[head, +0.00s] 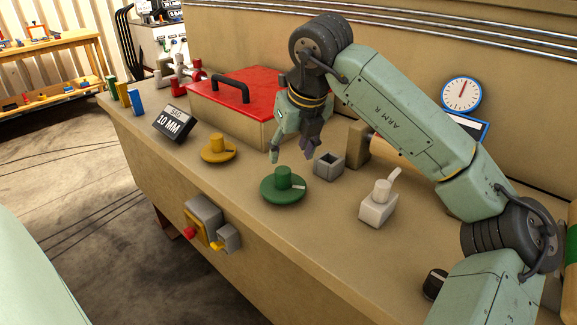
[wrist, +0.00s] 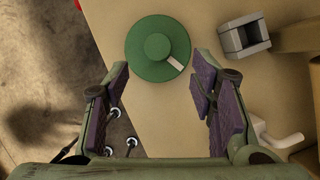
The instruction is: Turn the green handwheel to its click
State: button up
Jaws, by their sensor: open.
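The green handwheel (head: 283,187) is a flat disc with a raised centre hub and a white mark on its rim. It lies on the bench top near the front edge. In the wrist view the handwheel (wrist: 158,50) is beyond my fingertips, with its white mark at the lower right of the hub. My gripper (head: 293,155) is open and points down above and slightly behind the handwheel, apart from it. In the wrist view my gripper (wrist: 160,80) shows its two purple-padded fingers spread wide with nothing between them.
A yellow handwheel (head: 218,149) is left of the green one. A grey square socket (head: 328,166) and a white switch block (head: 378,204) stand to the right. A red-lidded box (head: 240,95) is behind. A control box with a red button (head: 190,233) is on the bench front.

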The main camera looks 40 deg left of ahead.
aim_at(284, 171)
jog(key=p+x, duration=0.2)
jog(key=x, duration=0.7)
jog(key=shift+s+a+f, duration=0.1)
jog(key=shift+s, duration=0.05)
jog(key=shift+c, duration=0.2)
jog(key=c, duration=1.1)
